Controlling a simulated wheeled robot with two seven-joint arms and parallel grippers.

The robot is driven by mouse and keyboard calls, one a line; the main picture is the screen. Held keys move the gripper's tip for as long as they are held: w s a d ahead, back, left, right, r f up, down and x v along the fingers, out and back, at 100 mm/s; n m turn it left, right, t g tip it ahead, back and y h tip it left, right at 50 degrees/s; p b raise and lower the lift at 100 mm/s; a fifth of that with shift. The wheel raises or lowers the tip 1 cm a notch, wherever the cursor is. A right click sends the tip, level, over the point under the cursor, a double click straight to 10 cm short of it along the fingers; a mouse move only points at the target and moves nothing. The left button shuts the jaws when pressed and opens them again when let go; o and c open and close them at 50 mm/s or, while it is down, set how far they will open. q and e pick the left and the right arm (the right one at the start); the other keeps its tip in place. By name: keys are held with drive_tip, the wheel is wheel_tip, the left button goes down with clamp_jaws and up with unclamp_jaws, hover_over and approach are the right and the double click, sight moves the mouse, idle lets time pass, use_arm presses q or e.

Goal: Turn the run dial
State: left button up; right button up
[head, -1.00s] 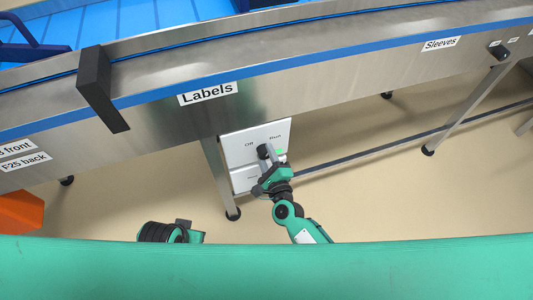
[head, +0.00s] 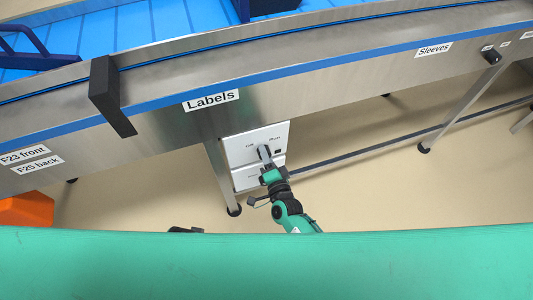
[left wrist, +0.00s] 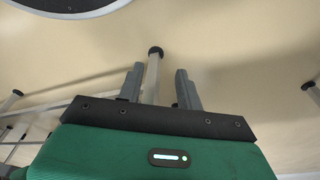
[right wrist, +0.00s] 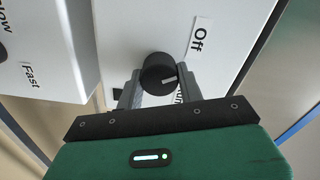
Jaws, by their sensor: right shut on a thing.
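The run dial is a round black knob (right wrist: 158,72) on a white panel (head: 240,150) under the "Labels" sign. In the right wrist view its pale mark sits at the lower right of its face. The "Off" label (right wrist: 199,38) lies up and right of the knob; the "Run" label (right wrist: 181,96) is partly hidden by a finger. My right gripper (right wrist: 160,80) is shut on the knob, one finger on each side; in the head view it (head: 264,155) mostly covers the dial. My left gripper (left wrist: 158,82) is open and empty above the floor, away from the panel.
A lower white box (right wrist: 45,50) with "Slow" and "Fast" labels projects close beside the right gripper. A table leg (head: 220,175) stands just left of the panel. The steel conveyor edge (head: 300,75) runs above. A dark square (head: 278,152) sits right of the dial.

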use_arm(q)
drive_tip(key=shift+s+a+f, duration=0.1)
drive_tip(key=shift+s+f, duration=0.05)
drive_tip(key=shift+f, duration=0.5)
drive_tip(key=shift+s+a+f, duration=0.1)
drive_tip(key=shift+s+f, duration=0.05)
drive_tip(key=shift+f, duration=0.5)
use_arm(e)
drive_tip(key=shift+n, duration=0.9)
drive_tip(key=o, duration=1)
use_arm(q)
drive_tip(key=shift+w+d+r, duration=0.1)
drive_tip(key=shift+w+r, duration=0.15)
drive_tip(key=shift+r, duration=0.05)
use_arm(e)
drive_tip(key=shift+v, duration=6.95)
